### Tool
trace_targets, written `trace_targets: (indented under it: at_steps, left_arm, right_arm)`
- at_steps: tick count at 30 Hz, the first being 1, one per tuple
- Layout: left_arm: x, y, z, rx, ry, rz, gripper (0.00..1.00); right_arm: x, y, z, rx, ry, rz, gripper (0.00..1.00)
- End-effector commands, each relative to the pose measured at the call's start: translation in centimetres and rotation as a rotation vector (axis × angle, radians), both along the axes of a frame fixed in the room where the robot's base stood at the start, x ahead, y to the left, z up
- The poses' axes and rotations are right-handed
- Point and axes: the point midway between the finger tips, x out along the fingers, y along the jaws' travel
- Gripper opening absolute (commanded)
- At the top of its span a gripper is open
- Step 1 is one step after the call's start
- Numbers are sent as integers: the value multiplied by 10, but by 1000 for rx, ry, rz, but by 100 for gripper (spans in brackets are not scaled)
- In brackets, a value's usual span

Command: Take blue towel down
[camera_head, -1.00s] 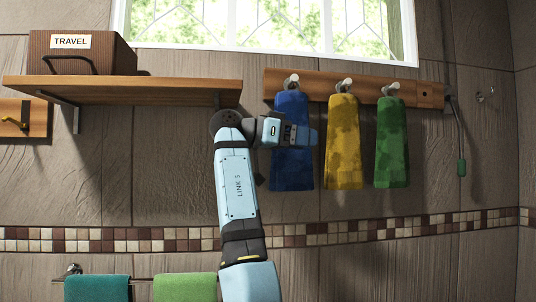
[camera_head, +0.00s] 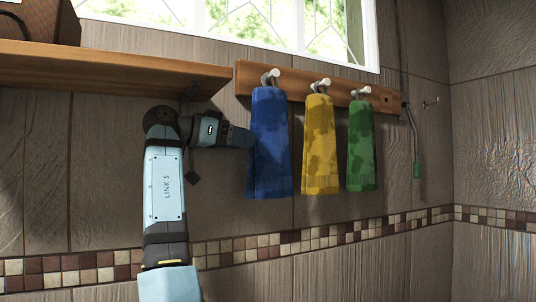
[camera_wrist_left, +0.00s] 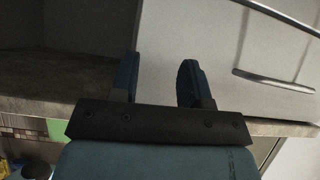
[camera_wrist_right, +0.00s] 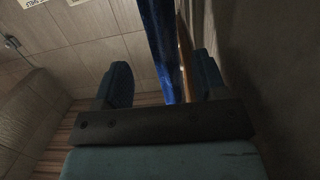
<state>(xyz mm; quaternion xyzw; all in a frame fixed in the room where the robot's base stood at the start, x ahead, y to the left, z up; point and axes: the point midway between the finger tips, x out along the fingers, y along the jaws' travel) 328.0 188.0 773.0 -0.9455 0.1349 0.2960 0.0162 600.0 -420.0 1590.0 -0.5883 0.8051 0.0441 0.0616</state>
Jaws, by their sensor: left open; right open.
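The blue towel (camera_head: 269,145) hangs from the leftmost peg of a wooden rail (camera_head: 309,88) on the wall. My right gripper (camera_head: 243,138) is at the towel's left edge, about mid-height; its fingertips are hard to make out in the head view. In the right wrist view the right gripper (camera_wrist_right: 162,82) is open, and the blue towel (camera_wrist_right: 160,50) shows edge-on between its fingers, closer to the right finger. I cannot tell whether they touch. My left gripper (camera_wrist_left: 160,82) is open and empty in the left wrist view, and out of the head view.
A yellow towel (camera_head: 320,145) and a green towel (camera_head: 361,145) hang close by on the right. A wooden shelf (camera_head: 110,72) sticks out above my right arm, with a brown box (camera_head: 45,20) on it. A white cabinet (camera_wrist_left: 205,35) with metal handles stands before the left gripper.

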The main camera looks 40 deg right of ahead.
Motion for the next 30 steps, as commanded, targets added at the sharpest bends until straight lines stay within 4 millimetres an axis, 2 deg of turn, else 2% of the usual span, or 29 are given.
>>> trace_targets:
  at_steps: [3,11,19,28,29,30]
  left_arm:
    - [0,0,1,0,-1,0,43]
    - [2,1,4,2,-6,2,43]
    - [3,3,8,9,-12,0,43]
    - [3,3,7,10,-13,-1,43]
    - [3,3,7,10,-12,-1,43]
    - [2,3,7,10,-12,-1,43]
  right_arm:
    - [-6,-19,-3,1,1,0,65]
    - [-11,-38,-6,0,1,1,65]
    - [-21,-74,-12,0,1,1,65]
    - [-23,-81,-14,-1,1,2,65]
    - [-23,-81,-14,-1,1,2,62]
    - [-23,-81,-14,-1,1,2,53]
